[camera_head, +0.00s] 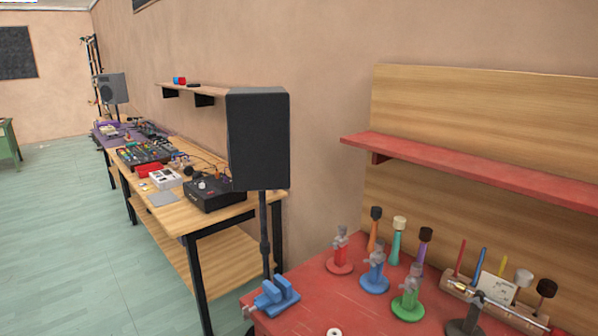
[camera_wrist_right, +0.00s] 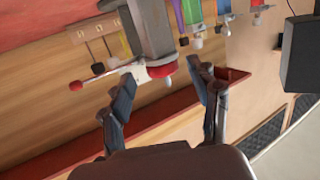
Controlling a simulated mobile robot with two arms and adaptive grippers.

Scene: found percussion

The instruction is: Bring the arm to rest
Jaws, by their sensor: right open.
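My right gripper (camera_wrist_right: 160,72) shows in the right wrist view with its two dark fingers spread apart and nothing between them. Beyond the fingers are a wooden back panel (camera_wrist_right: 60,115) and a red shelf (camera_wrist_right: 50,150), seen tilted. Neither gripper shows in the head view, and my left gripper is in no view.
A red table (camera_head: 320,290) at the lower right bears a blue vise (camera_head: 273,297), several colored stands (camera_head: 375,270) and a wooden rack (camera_head: 460,287). A red shelf (camera_head: 470,168) juts out above it. A black speaker (camera_head: 258,140) stands left of the table. The left floor (camera_head: 70,240) is clear.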

